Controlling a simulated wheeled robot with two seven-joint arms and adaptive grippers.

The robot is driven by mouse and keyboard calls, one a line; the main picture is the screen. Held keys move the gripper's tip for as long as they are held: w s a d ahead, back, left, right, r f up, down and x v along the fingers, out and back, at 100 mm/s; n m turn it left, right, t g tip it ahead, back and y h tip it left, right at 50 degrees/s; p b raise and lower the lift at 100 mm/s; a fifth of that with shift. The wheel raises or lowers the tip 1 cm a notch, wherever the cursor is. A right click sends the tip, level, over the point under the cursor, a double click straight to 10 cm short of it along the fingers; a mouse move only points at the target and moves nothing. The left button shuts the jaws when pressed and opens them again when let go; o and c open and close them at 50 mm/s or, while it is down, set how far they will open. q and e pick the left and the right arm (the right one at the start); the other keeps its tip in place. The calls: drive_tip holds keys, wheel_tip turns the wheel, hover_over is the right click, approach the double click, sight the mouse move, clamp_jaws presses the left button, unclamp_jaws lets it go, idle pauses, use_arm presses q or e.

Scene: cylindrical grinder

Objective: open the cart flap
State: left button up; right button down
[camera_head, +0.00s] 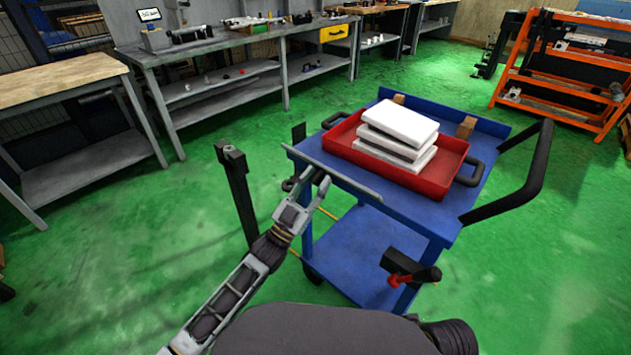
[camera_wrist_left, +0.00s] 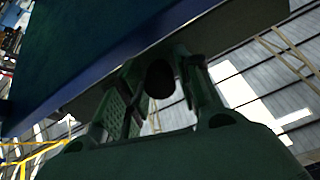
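The blue cart (camera_head: 345,172) stands in the middle of the head view. A long thin grey strip (camera_head: 345,176), which looks like the flap, runs along its near left edge. My left gripper (camera_head: 317,188) is at this strip, with its fingertips close to its near side; contact is unclear. In the left wrist view the fingers (camera_wrist_left: 165,85) are apart, with a dark round thing (camera_wrist_left: 160,78) between them that I cannot identify. The blue panel and dark strip (camera_wrist_left: 225,50) lie just beyond the fingers. My right gripper is not in view.
A red tray (camera_head: 343,143) with several white blocks (camera_head: 400,124) stands on the cart top. A black handle (camera_head: 525,190) juts out at right. A dark post (camera_head: 238,190) stands left of the cart. A black block with a red handle (camera_head: 398,280) is at the near side. Green floor is free at left.

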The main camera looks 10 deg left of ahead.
use_arm(q)
drive_tip(key=shift+o, duration=0.7)
drive_tip(key=shift+a, duration=0.1)
drive_tip(key=v, duration=1.2)
